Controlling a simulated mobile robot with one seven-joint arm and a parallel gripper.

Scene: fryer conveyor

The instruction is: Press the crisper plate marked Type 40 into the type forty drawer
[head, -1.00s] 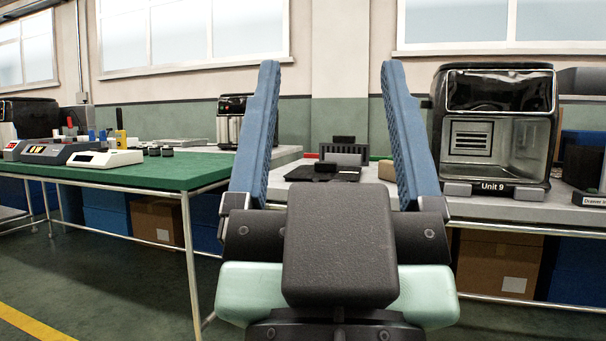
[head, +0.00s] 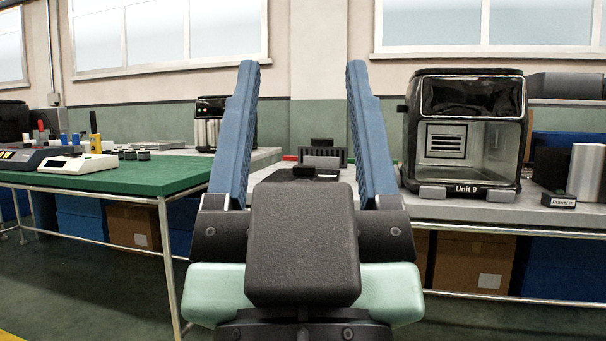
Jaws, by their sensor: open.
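My gripper (head: 302,130) is in the middle of the head view with its two blue fingers spread wide and nothing held between them. Beyond the fingers, on the grey bench, stand a dark slotted block (head: 323,153) and low black pieces (head: 305,173); I cannot tell whether one of them is the crisper plate. No Type 40 marking is readable. At the right edge of the bench a dark box and a silver drawer front (head: 586,172) stand by a small "Drawer in" sign (head: 558,200); its type is not readable.
An open fryer housing marked Unit 9 (head: 466,135) stands on the grey bench (head: 450,208) at right. A green-topped table (head: 150,176) at left carries a white scale (head: 78,163) and small items. Cardboard boxes (head: 474,262) sit below. Another fryer (head: 209,122) stands behind.

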